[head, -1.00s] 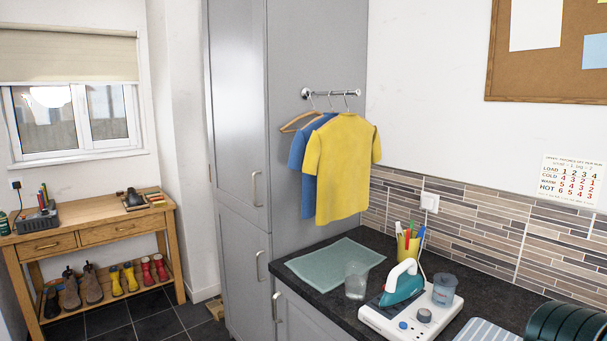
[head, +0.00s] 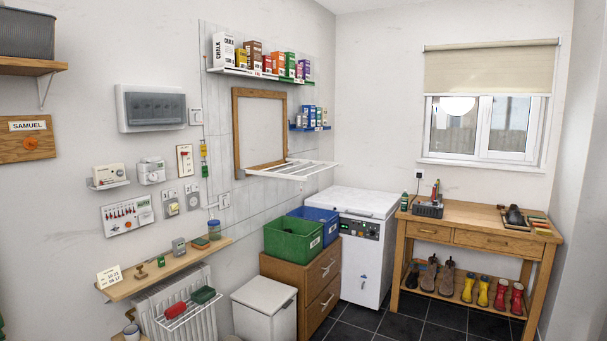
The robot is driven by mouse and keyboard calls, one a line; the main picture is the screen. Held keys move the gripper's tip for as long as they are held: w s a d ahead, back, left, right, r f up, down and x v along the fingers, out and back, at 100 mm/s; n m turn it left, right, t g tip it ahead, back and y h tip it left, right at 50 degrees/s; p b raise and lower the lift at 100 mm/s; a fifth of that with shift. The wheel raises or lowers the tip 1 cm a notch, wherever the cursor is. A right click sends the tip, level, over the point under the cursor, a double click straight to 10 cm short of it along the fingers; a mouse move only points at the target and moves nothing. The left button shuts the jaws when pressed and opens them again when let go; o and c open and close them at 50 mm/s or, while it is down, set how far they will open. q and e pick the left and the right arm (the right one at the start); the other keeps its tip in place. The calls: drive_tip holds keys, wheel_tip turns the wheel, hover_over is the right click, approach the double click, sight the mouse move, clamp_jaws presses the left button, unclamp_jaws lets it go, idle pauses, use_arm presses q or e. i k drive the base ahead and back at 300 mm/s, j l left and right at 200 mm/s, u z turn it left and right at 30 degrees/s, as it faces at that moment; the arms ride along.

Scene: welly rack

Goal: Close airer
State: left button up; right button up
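The airer is on the left-hand wall in the head view. Its wooden frame (head: 237,130) is upright against the wall, and its white barred rack (head: 312,167) sticks out from the frame's lower edge, roughly level. The rack is folded down, open, and looks empty. Neither of my grippers is in view.
A shelf of boxes (head: 262,76) is above the airer and a small blue shelf (head: 309,128) beside it. Below are green (head: 290,243) and blue (head: 330,229) crates on a wooden cabinet (head: 291,283), and a white appliance (head: 361,268). Dark floor tiles (head: 385,325) are clear in front.

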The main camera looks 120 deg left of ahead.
sight(261, 173)
drive_tip(key=u, duration=3.9)
drive_tip(key=i+u, duration=0.2)
drive_tip(key=u, duration=0.2)
drive_tip(key=i+l+u, duration=0.15)
drive_tip(key=u, duration=0.25)
drive_tip(key=i+l+u, duration=0.4)
drive_tip(key=i+l, duration=0.5)
drive_tip(key=i+l+u, duration=0.1)
drive_tip(key=l, duration=0.35)
drive_tip(key=i+l, duration=0.3)
